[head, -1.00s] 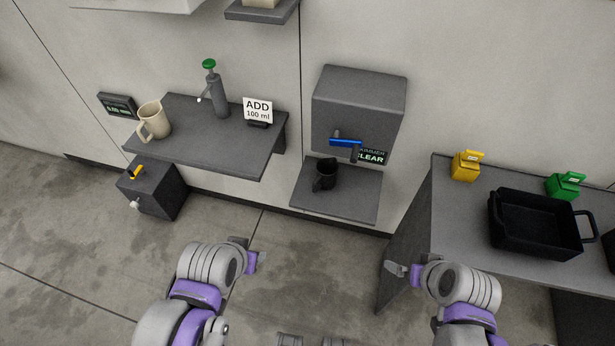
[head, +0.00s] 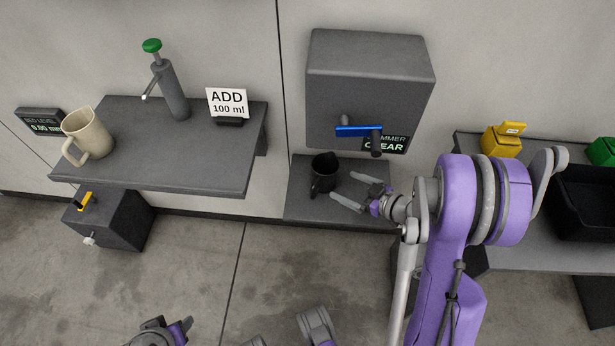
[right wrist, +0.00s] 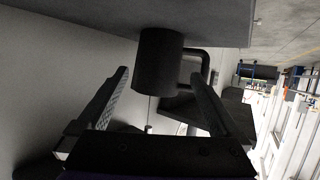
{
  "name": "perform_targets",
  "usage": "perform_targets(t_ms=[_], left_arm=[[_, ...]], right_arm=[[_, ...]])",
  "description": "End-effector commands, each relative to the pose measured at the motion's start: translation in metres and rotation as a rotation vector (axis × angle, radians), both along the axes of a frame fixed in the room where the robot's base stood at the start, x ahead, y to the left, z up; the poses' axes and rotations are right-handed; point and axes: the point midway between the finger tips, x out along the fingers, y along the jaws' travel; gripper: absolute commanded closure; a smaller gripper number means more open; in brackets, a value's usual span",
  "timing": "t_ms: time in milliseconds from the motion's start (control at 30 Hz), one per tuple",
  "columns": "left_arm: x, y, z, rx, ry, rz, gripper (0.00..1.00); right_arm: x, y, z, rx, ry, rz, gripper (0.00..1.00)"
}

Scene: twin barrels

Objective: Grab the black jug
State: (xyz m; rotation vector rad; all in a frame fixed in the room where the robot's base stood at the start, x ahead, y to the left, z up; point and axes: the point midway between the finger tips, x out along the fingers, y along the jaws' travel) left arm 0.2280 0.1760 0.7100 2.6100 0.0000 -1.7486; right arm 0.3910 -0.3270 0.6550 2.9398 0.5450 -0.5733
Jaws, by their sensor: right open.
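The black jug (head: 321,178) stands upright on the low grey shelf (head: 300,206) under the wall-mounted box. My right gripper (head: 342,185) is open, its two fingers pointing left at the jug from its right side. The right wrist view shows the jug (right wrist: 158,62) ahead, lined up with the gap between the spread fingers (right wrist: 160,75). Its handle shows on the right there. The fingers are not closed on the jug, and I cannot tell whether its near side is between their tips. My left gripper (head: 182,330) is partly visible at the bottom edge; its fingers are unclear.
The grey box (head: 370,85) with a blue lever (head: 359,131) overhangs the jug's shelf. A left shelf (head: 190,165) holds a beige jug (head: 88,132), a pump bottle (head: 171,92) and a sign (head: 227,102). A right bench holds a yellow block (head: 500,142) and a black tray (head: 585,205).

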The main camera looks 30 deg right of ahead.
Motion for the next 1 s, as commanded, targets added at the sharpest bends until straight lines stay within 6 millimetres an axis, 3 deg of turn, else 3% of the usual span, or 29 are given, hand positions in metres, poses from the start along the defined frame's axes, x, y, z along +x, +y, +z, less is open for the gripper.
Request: perform_targets(t_ms=[200, 467, 733, 1000], left_arm=[[0.001, 0.000, -0.007, 0.000, 0.002, 0.000, 0.50], [0.001, 0.000, -0.010, 0.000, 0.003, 0.000, 0.50], [0.002, 0.000, -0.021, 0.000, 0.007, 0.000, 0.50], [0.002, 0.000, -0.021, 0.000, 0.007, 0.000, 0.50]], right_arm=[[0.030, 0.013, -0.014, 0.001, 0.003, 0.005, 0.00], [0.045, 0.018, -0.020, 0.001, 0.004, 0.003, 0.00], [0.078, 0.031, -0.035, 0.002, 0.004, 0.004, 0.00], [0.082, 0.032, -0.035, 0.001, 0.004, 0.001, 0.02]])
